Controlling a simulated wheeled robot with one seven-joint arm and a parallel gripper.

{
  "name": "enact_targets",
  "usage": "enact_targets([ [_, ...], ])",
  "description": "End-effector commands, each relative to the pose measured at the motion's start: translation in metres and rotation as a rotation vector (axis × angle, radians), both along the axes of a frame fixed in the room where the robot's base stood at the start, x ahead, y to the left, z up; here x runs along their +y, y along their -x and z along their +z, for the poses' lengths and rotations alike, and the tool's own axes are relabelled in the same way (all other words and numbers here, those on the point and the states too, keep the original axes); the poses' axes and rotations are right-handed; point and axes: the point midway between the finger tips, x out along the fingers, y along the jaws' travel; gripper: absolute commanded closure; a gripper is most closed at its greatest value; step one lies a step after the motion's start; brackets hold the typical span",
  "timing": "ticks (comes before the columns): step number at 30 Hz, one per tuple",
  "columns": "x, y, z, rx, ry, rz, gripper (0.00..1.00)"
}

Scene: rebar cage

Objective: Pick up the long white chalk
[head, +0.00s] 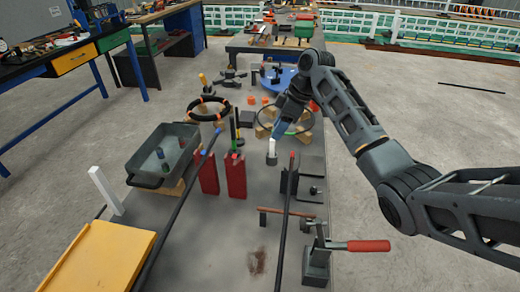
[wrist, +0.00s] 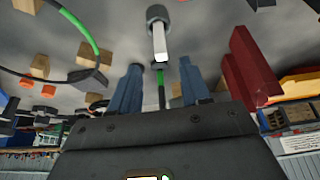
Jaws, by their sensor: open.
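A white chalk stick (head: 272,147) stands upright in a small dark round holder (head: 272,160) on the grey table, just below my gripper (head: 278,130). In the wrist view the chalk (wrist: 159,42) points from its dark holder (wrist: 157,14) toward the gap between my two blue fingers (wrist: 160,80). The fingers are apart, one on each side of the chalk's line, with nothing between them. The chalk's end looks close to the fingertips; I cannot tell whether it lies between them.
Two red blocks (head: 236,176) stand left of the chalk, with a grey bin (head: 163,153) beyond them. A long dark bar (head: 285,220) lies nearer. A clamp with a red handle (head: 368,246) is at the front right. A taller white bar (head: 105,190) stands by the yellow tray (head: 95,262).

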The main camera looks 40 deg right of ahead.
Motion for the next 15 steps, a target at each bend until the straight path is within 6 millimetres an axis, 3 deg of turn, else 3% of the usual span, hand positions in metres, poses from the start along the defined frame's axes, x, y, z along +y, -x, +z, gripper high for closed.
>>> enact_targets([
  [15, 0.015, -0.016, -0.057, 0.005, -0.001, 0.001, 0.53],
])
